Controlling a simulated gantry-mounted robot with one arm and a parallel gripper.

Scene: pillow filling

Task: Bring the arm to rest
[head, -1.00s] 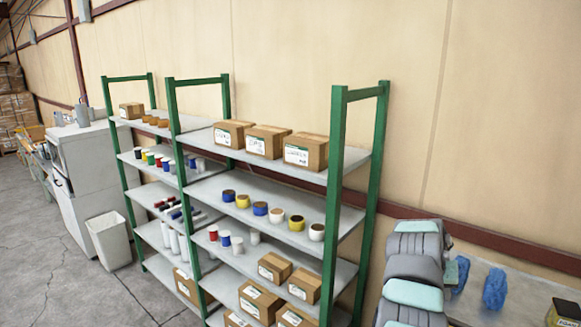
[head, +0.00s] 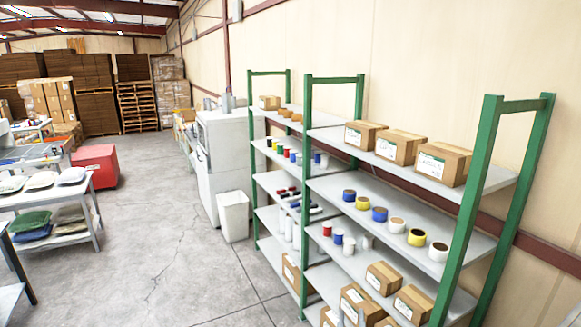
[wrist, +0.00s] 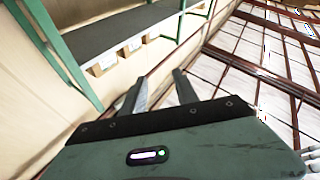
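My gripper (wrist: 158,84) shows in the wrist view. Its two dark fingers stand apart with a gap between them, and nothing is held.
Green-framed shelves (head: 400,187) stand along the wall, holding cartons (head: 443,163), tape rolls and spools. A white bin (head: 233,216) and a white cabinet (head: 225,150) stand left of them. A table with pillows (head: 42,181) is at far left. The concrete floor (head: 150,240) between is clear.

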